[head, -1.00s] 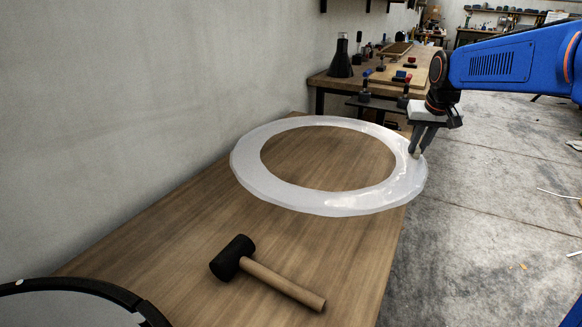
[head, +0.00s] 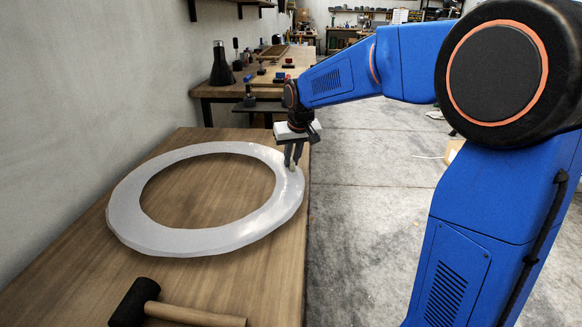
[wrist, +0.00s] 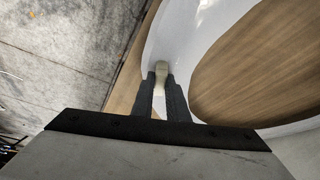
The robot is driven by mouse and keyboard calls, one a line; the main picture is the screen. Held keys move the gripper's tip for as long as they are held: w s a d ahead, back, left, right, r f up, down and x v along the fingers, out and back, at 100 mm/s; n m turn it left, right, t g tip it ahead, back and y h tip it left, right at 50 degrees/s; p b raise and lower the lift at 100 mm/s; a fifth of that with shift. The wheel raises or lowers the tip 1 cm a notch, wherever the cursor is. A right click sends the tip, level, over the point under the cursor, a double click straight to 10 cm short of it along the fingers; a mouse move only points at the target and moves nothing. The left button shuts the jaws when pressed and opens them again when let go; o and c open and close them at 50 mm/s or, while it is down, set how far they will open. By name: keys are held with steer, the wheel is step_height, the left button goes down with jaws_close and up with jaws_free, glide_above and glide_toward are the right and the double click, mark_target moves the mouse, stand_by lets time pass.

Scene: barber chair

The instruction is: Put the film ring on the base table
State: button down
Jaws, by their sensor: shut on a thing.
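The film ring (head: 133,218) is a wide, flat, glossy white ring. In the head view it is over the wooden base table (head: 205,187), whose top shows through its middle. I cannot tell for sure whether it touches the table all round. My gripper (head: 291,165) is at the ring's right rim, fingers pointing down. In the wrist view the two dark fingers (wrist: 162,82) are shut on a small pale tab at the ring's edge, and the ring (wrist: 182,40) curves away to the right.
A mallet (head: 135,303) with a black head lies on the table's near end. A wall (head: 90,80) runs along the left. A workbench (head: 235,88) with a dark bottle (head: 221,66) and tools stands behind. Open concrete floor (head: 370,180) lies to the right.

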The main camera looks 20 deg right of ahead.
steer(key=shift+f, duration=1.55)
steer(key=c, duration=1.7)
jaws_free()
steer(key=shift+c, duration=0.2)
